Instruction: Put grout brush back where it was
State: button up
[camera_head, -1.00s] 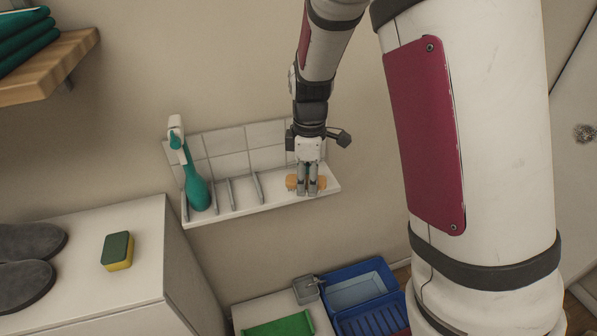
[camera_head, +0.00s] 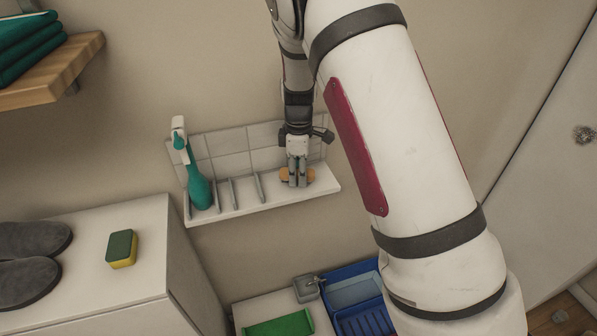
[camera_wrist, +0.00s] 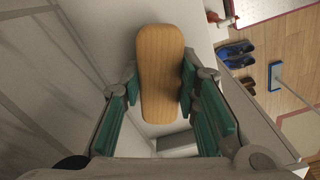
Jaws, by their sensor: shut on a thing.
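The grout brush (camera_head: 311,175) has a rounded, oblong wooden back and is partly hidden by my fingers in the head view. It also shows in the wrist view (camera_wrist: 160,75), lengthwise between the green-padded fingers. My gripper (camera_head: 297,182) points down and is shut on the brush, over the right part of a white wall shelf (camera_head: 240,204). I cannot tell whether the brush touches the shelf. Its bristles are hidden.
Several upright dividers (camera_head: 226,191) stand on the shelf left of my gripper. A sponge (camera_head: 122,249) and grey slippers (camera_head: 28,262) lie on the white cabinet. A blue crate (camera_head: 360,287) is below.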

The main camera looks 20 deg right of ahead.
aim_at(298, 172)
jog(key=shift+f, duration=0.1)
jog(key=o, duration=1)
jog(key=shift+o, duration=0.2)
jog(key=s+r+m+t+b, duration=0.1)
jog(key=s+r+m, duration=0.15)
jog(key=r, duration=0.75)
jog(key=s+r+m, duration=0.1)
jog(key=s+r, duration=0.3)
jog(key=r, duration=0.5)
jog(key=s+r+m+t, duration=0.2)
jog(key=s+m, duration=0.3)
jog(key=s, duration=0.6)
jog(key=s+r+m+t, duration=0.2)
jog(key=s+m, duration=0.3)
jog(key=s, duration=0.7)
jog(key=shift+v, duration=0.75)
